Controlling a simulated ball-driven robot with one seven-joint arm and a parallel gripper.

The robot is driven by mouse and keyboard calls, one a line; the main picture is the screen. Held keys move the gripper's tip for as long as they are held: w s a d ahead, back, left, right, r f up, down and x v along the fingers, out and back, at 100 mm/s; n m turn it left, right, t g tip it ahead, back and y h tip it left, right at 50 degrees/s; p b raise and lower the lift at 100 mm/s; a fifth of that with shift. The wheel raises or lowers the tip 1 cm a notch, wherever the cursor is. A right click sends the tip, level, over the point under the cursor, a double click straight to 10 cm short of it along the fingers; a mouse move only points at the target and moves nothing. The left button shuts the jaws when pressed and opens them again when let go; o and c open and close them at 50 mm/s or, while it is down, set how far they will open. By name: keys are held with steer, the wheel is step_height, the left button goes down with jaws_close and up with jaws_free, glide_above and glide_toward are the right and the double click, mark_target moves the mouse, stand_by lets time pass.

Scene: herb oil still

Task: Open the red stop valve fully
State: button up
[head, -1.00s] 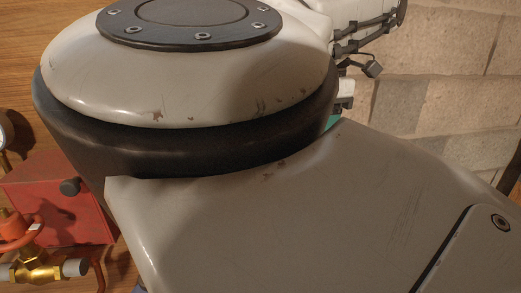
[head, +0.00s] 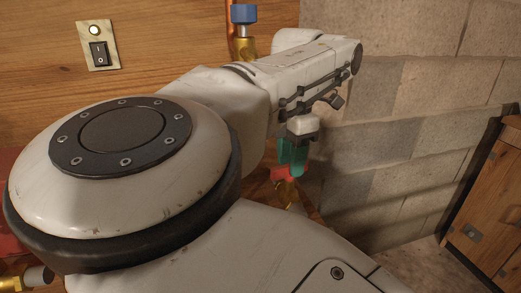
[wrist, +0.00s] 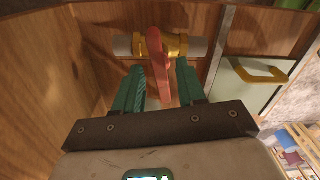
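A red lever handle (wrist: 158,68) on a brass valve body (wrist: 176,44) shows at the top middle of the wrist view. The valve sits on a grey horizontal pipe (wrist: 123,46), and the handle lies across the pipe's line. My gripper (wrist: 160,68) is open, its green fingers on either side of the handle in the picture, with a gap on both sides. I cannot tell whether it touches the handle in depth. In the head view, my gripper (head: 292,157) points down at the red handle (head: 283,173), partly hiding the valve.
A wooden panel carries a rocker switch (head: 98,53) and a blue-capped brass fitting (head: 244,15). A stone block wall (head: 400,130) stands behind my arm. A wooden cabinet (head: 490,215) is at the right. A pale green panel with a brass handle (wrist: 262,72) is right of my gripper.

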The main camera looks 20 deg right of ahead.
steer(key=shift+f, duration=0.15)
steer(key=shift+c, duration=0.2)
jaws_close()
steer(key=shift+n, duration=0.4)
steer(key=n, duration=0.3)
steer(key=shift+n+p, duration=0.3)
steer(key=shift+p, duration=0.05)
steer(key=n, duration=0.3)
steer(key=shift+n, duration=0.4)
steer(key=n, duration=0.4)
steer(key=shift+n, duration=2.1)
